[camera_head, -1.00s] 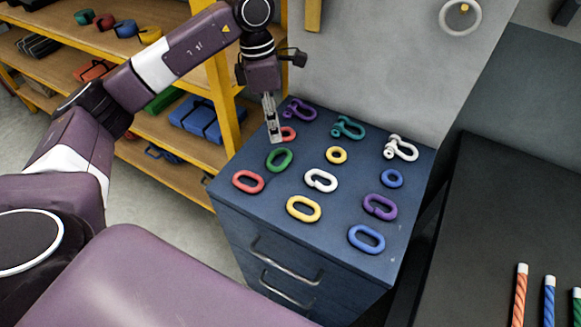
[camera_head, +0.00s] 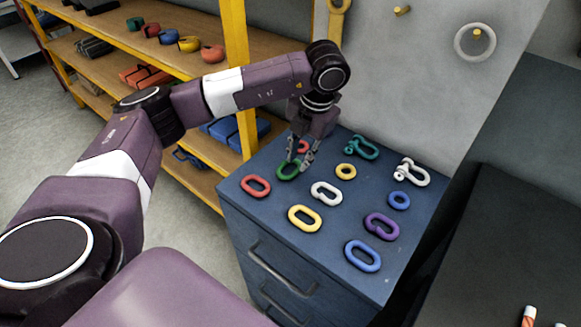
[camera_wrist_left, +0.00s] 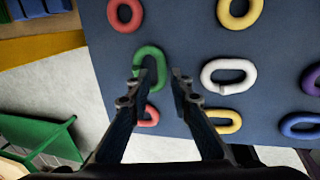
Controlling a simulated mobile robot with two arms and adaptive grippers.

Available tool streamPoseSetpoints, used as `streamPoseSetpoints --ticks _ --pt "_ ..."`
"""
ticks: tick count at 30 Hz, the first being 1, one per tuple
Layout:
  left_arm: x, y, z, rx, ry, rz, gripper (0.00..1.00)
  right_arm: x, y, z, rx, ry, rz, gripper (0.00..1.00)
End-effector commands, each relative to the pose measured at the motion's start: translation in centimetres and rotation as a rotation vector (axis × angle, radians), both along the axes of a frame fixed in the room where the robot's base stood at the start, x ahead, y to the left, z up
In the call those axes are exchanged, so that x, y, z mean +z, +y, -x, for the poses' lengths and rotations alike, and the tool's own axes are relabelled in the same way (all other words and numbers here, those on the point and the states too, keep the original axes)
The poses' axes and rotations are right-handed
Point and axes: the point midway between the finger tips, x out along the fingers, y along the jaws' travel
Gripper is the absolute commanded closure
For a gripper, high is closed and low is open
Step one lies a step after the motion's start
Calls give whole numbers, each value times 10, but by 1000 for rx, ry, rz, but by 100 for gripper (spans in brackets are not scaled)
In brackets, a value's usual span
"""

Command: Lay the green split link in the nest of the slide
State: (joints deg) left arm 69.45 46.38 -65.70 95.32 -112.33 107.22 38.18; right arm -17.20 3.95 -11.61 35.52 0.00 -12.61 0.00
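The green link (camera_head: 288,170) lies flat on the dark blue cabinet top (camera_head: 275,212), near its back left; its split cannot be made out. My left gripper (camera_head: 301,163) is open, pointing down over the link's right side. In the left wrist view the green link (camera_wrist_left: 150,66) shows between the spread fingers (camera_wrist_left: 156,76), nearer the left finger, which overlaps it in the picture. Whether they touch is unclear. No slide or nest is in view, nor is my right gripper.
Close around it lie a red ring (camera_head: 303,146), a red link (camera_head: 256,187), a white split link (camera_head: 326,193) and a yellow ring (camera_head: 345,171). Shackles, a purple link (camera_head: 381,226) and a blue link (camera_head: 362,256) lie farther right. A yellow-framed shelf (camera_head: 232,60) stands behind left.

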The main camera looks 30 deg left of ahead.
Motion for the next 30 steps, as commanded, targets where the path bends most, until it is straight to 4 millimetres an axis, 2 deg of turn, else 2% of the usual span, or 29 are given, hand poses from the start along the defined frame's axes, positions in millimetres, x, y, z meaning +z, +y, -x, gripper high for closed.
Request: streamPoseSetpoints --ticks 2,6,9,15,21,30 --pt "-10 2 2 0 6 -1 81 12 -1 0 1 0 1 60" --pt "-29 5 1 1 4 -1 81 16 -6 0 2 -1 7 60" --pt "-35 6 1 -1 2 0 81 16 -9 0 3 0 11 60" --pt "-36 6 0 -1 1 0 81 15 -12 0 2 -1 13 60" --pt "-36 6 0 -1 1 0 100 15 -12 -1 1 -1 13 60" --pt "-35 6 0 -1 0 0 100 16 -12 -1 0 -1 13 60"
